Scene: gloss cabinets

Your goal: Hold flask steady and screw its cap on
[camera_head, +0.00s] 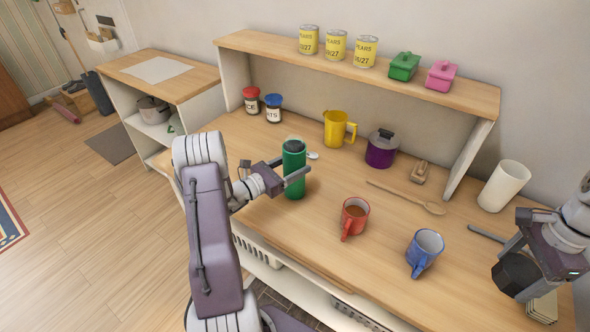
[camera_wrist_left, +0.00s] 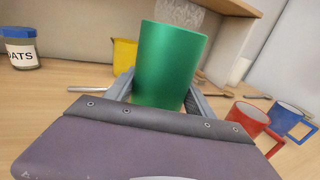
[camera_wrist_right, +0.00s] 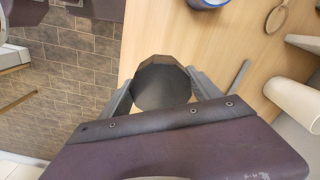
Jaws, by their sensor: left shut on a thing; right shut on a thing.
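The green flask (camera_head: 294,170) stands upright on the wooden counter, left of the middle. My left gripper (camera_head: 290,181) is shut around its side; the flask also fills the middle of the left wrist view (camera_wrist_left: 168,62). Its top shows a dark mouth with a pale rim and no cap on it. My right gripper (camera_head: 522,262) is at the far right, shut on a dark, many-sided cap (camera_head: 516,274). The cap shows between the fingers in the right wrist view (camera_wrist_right: 161,84), above the counter's front edge. It is well apart from the flask.
A red mug (camera_head: 354,216) and a blue mug (camera_head: 425,250) stand between the grippers. A wooden spoon (camera_head: 405,196), purple pot (camera_head: 381,150) and yellow jug (camera_head: 336,129) lie or stand behind. A white cylinder (camera_head: 503,187) stands at right, coasters (camera_head: 542,307) near the right gripper.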

